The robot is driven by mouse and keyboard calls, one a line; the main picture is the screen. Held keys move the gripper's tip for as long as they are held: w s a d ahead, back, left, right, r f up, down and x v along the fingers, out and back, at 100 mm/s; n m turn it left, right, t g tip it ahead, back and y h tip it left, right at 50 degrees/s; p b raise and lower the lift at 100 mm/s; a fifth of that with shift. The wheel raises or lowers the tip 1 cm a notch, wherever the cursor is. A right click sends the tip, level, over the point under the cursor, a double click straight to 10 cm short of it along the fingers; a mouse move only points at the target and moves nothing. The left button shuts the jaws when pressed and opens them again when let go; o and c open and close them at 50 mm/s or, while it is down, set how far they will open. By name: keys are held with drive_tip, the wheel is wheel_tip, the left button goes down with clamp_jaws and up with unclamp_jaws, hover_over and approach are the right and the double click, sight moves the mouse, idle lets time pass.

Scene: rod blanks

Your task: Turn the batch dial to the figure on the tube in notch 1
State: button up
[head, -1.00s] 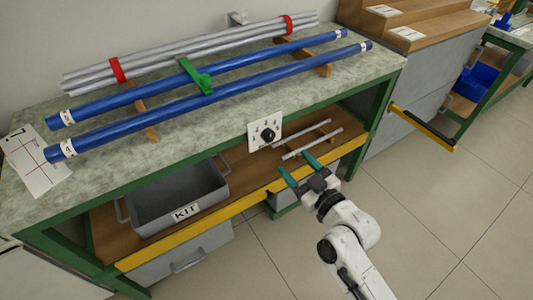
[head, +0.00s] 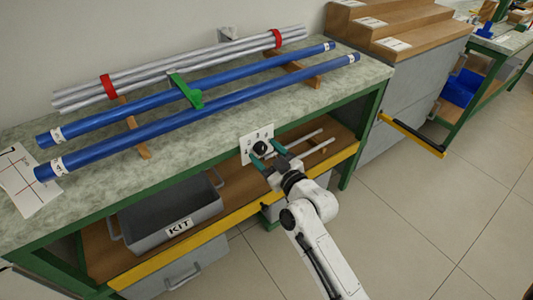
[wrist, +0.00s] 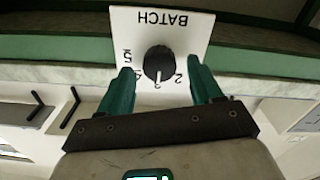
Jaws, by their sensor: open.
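The batch dial's black knob (head: 260,148) sits on a white plate (head: 246,152) at the bench's front edge. In the wrist view the knob (wrist: 158,62) appears upside down with the word BATCH and figures around it. A pale mark on the knob seems to point near the 3. My gripper (wrist: 160,66) is open, its green fingers on either side of the knob; contact cannot be told. Two blue tubes, a far one (head: 190,92) and a near one (head: 200,113), lie across wooden notched supports. Their left ends carry white labels with figures too small to read surely.
A grey KIT bin (head: 160,240) and thin rods (head: 312,148) are on the lower shelf. A yellow edge strip (head: 230,232) runs along the shelf front.

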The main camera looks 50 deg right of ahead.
drive_tip(key=c, duration=1.1)
drive_tip(key=shift+o, duration=0.2)
drive_tip(key=shift+m, duration=0.3)
drive_tip(key=m+p, duration=0.1)
drive_tip(key=m, duration=0.3)
drive_tip(key=shift+d+m+p, duration=0.1)
drive_tip(key=shift+m+p, duration=0.6)
drive_tip(key=shift+m, duration=1.4)
drive_tip(key=shift+f, duration=0.1)
drive_tip(key=o, duration=1.1)
drive_tip(key=shift+c, duration=0.2)
